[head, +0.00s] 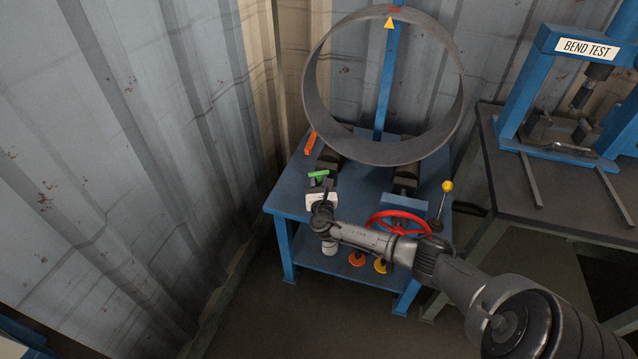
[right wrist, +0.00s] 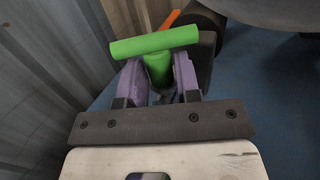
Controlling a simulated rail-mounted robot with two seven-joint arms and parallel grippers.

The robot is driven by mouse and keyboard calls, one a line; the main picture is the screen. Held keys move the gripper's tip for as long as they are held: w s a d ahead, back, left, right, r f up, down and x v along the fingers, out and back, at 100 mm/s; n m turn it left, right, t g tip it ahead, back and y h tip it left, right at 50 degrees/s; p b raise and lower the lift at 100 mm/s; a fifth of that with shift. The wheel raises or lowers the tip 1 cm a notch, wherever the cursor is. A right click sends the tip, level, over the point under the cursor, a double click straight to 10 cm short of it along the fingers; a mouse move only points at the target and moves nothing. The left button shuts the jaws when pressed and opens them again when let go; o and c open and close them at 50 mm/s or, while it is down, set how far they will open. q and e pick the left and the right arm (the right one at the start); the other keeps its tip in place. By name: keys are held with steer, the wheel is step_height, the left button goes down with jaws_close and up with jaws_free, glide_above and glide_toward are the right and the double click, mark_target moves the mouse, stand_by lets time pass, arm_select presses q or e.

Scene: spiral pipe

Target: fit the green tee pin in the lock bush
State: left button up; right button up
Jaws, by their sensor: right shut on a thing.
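The green tee pin (head: 318,174) is at the left side of the blue table, in my right gripper (head: 319,183). In the right wrist view the green crossbar of the pin (right wrist: 154,41) lies across the top, and its stem runs down between the purple fingers of the gripper (right wrist: 158,74). The fingers are shut on the stem. The lower end of the stem is hidden, so I cannot tell whether it is in anything. I cannot make out the lock bush; the gripper may cover it. My left gripper is out of view.
A large grey pipe ring (head: 315,75) stands on dark supports on the blue table (head: 290,192). An orange bar (head: 310,143) lies behind the pin. A red handwheel (head: 374,222) and a yellow-knobbed lever (head: 446,187) are to the right. A corrugated wall (head: 150,120) is left.

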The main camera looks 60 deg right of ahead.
steer(key=shift+f+b, duration=0.55)
steer(key=shift+f, duration=0.2)
steer(key=shift+f+b, duration=0.65)
steer(key=shift+f, duration=0.15)
steer(key=shift+f+b, duration=0.55)
steer(key=shift+f, duration=0.15)
steer(key=o, duration=1)
steer(key=shift+a, duration=0.1)
